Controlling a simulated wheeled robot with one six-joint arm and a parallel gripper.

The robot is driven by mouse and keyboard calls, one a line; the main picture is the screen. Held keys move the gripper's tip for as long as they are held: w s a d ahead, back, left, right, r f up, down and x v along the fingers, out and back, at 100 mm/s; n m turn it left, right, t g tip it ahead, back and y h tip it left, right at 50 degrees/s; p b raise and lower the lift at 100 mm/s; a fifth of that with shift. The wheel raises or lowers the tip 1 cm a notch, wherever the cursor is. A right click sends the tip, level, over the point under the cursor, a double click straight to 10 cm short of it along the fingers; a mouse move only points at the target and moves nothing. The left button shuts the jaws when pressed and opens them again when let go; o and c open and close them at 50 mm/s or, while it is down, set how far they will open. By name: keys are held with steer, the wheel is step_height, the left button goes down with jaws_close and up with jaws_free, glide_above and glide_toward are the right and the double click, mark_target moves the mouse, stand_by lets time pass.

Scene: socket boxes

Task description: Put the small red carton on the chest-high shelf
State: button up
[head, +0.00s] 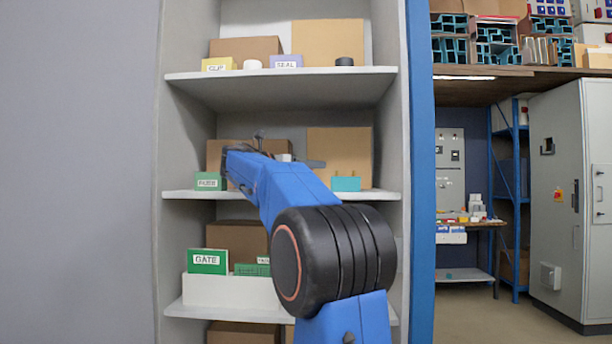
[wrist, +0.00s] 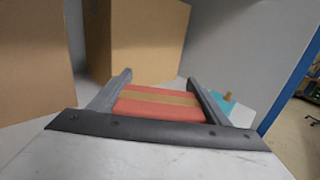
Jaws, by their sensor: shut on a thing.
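The small red carton (wrist: 135,110), with a tan stripe across it, lies between the two grey fingers of my gripper (wrist: 158,88) in the wrist view. The fingers are shut on its sides. In the head view my blue arm hides the carton. My arm reaches into the middle shelf (head: 182,194) of the rack, over its white board. Whether the carton touches the board cannot be told.
A green labelled box (head: 209,181) stands at the middle shelf's left, and a teal box (head: 346,184) at its right, also in the wrist view (wrist: 222,101). Large brown cartons (wrist: 140,40) stand behind. The upper shelf (head: 280,88) is overhead. Bare board shows near the teal box.

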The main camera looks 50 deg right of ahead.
steer(key=shift+f, duration=1.3)
steer(key=shift+f, duration=0.1)
steer(key=o, duration=1.2)
steer(key=a, duration=0.8)
steer(key=w+a, duration=0.1)
steer(key=a, duration=0.3)
